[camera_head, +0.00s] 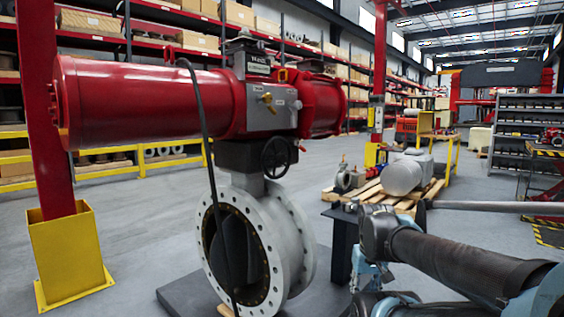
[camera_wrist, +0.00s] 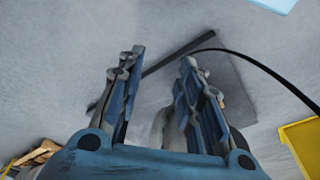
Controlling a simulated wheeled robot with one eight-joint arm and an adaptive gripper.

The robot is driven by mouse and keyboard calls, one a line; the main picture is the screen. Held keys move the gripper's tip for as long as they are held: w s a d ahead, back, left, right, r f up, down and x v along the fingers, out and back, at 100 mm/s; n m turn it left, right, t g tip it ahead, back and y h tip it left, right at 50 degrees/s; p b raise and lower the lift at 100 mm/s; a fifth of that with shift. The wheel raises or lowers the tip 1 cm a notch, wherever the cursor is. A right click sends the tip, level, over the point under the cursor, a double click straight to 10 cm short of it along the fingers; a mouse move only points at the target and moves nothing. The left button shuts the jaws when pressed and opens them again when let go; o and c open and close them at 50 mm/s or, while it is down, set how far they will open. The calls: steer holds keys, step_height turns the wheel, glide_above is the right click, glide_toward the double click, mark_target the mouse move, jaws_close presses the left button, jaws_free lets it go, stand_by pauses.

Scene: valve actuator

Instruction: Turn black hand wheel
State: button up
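The black hand wheel (camera_head: 276,158) is in the head view, upright on the side of the black block under the red actuator (camera_head: 150,100). The block sits above a grey flanged valve (camera_head: 290,232). My gripper shows in the wrist view (camera_wrist: 163,60) with its two blue fingers spread apart and nothing between them. In the head view my arm is at the lower right, its end low and to the right of the valve, well apart from the hand wheel. The hand wheel cannot be made out in the wrist view.
A black cable (camera_head: 207,150) hangs in front of the actuator and valve. A yellow-based red post (camera_head: 72,255) stands left. A pallet (camera_head: 400,197) with grey equipment lies behind my arm. Shelves line the back. Grey floor left of the valve is clear.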

steer(key=o, duration=0.6)
steer(key=shift+w+a+r+n+y, duration=0.1)
steer(key=shift+a+r+n+y, duration=0.2)
steer(key=shift+a+r, duration=0.45)
steer(key=shift+o, duration=0.2)
steer(key=n+t+y, duration=0.9)
steer(key=n+y, duration=0.1)
steer(key=y, duration=0.4)
glide_toward(283, 158)
steer(key=x, duration=1.1)
steer(key=shift+w+f, duration=0.1)
